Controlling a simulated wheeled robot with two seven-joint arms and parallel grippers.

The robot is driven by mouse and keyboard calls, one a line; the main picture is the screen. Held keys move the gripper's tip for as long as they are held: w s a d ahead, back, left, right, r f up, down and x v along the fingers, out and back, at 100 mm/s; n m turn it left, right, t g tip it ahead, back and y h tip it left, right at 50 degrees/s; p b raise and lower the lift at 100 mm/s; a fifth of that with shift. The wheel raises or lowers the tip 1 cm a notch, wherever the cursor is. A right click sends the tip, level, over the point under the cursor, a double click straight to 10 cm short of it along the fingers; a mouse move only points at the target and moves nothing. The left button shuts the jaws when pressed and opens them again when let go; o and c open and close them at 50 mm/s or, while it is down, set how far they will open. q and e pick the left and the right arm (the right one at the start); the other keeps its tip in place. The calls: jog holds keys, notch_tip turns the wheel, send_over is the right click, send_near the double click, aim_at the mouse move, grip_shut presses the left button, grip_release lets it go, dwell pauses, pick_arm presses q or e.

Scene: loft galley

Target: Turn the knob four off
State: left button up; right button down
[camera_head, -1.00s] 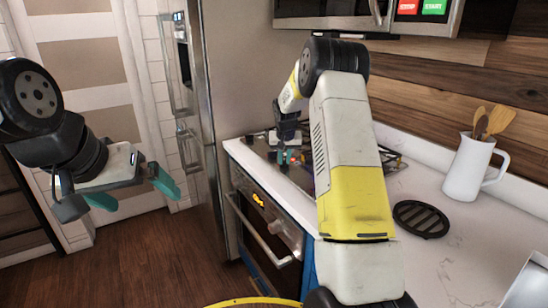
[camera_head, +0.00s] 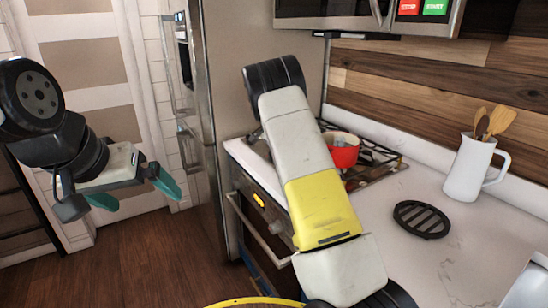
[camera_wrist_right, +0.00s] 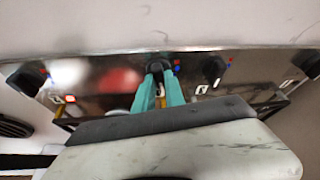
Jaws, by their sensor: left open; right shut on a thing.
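In the right wrist view my right gripper (camera_wrist_right: 160,85) has its teal fingers closed around a dark stove knob (camera_wrist_right: 157,66). Other dark knobs sit along the same shiny panel: one to the right (camera_wrist_right: 213,69), one at the far right (camera_wrist_right: 311,62) and one at the left (camera_wrist_right: 28,81). I cannot read which number the held knob has. In the head view my right arm hides that gripper and the knobs. My left gripper (camera_head: 136,192) is open and empty at the left, away from the stove.
A red pot (camera_head: 344,154) stands on the hob (camera_head: 385,168). The oven handle (camera_head: 262,232) runs along the front. A black trivet (camera_head: 422,219) and a white jug of wooden utensils (camera_head: 467,172) stand on the counter. A fridge is behind my right arm.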

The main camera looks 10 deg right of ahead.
jog(key=shift+m+g, duration=0.4)
jog(key=shift+m, duration=0.7)
jog(key=shift+a, duration=0.1)
jog(key=c, duration=1.4)
grip_release()
jog(key=w+v, duration=0.1)
jog(key=v, duration=0.6)
jog(key=shift+s+a+r, duration=0.2)
jog(key=shift+s+r, duration=0.15)
jog(key=shift+s, duration=0.05)
